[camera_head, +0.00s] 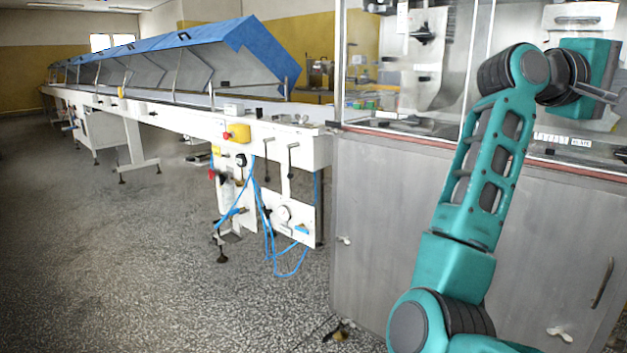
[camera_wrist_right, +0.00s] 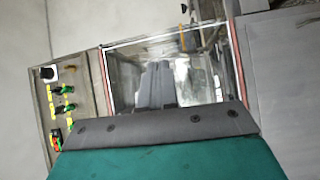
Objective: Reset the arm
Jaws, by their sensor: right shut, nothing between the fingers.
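My right arm (camera_head: 485,170), teal with dark grey joints, rises from the bottom right of the head view and bends toward the right edge at its top. My right gripper (camera_wrist_right: 157,70) shows in the right wrist view as two dark fingers side by side, shut and empty. Behind the fingers is a glazed machine window (camera_wrist_right: 205,75) with a reddish frame; I cannot tell how far off it is. In the head view the gripper's fingers cannot be made out clearly. My left arm and gripper are not in view.
A steel cabinet (camera_head: 385,220) with a glass-fronted upper part stands behind my arm. A long white conveyor (camera_head: 180,115) with blue covers (camera_head: 235,40) runs off to the left. A control panel (camera_wrist_right: 65,105) shows in the wrist view. The speckled floor (camera_head: 120,260) at left is clear.

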